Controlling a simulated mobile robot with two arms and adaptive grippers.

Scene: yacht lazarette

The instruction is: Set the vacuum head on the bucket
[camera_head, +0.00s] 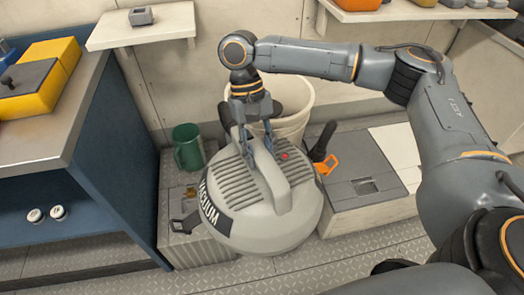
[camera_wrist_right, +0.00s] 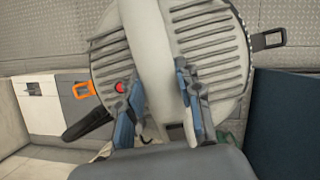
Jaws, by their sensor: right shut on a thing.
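The vacuum head (camera_head: 260,200) is a grey dome with ribbed panels, a "VACUUM" label, a red button and a raised handle. It hangs tilted in front of a cream bucket (camera_head: 296,112), which stands behind it and is partly hidden by the head and my gripper. My right gripper (camera_head: 258,155) is shut on the head's handle; in the right wrist view the fingers sit on both sides of the handle (camera_wrist_right: 160,45). An orange latch (camera_head: 326,165) and a dark latch (camera_head: 186,224) stick out at the head's sides. My left gripper is out of view.
A green mug (camera_head: 188,147) stands left of the bucket. A grey locker box (camera_head: 362,185) is at the right. A blue cabinet (camera_head: 95,205) with a yellow case (camera_head: 42,78) fills the left. Small shelves (camera_head: 150,27) hang on the wall above.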

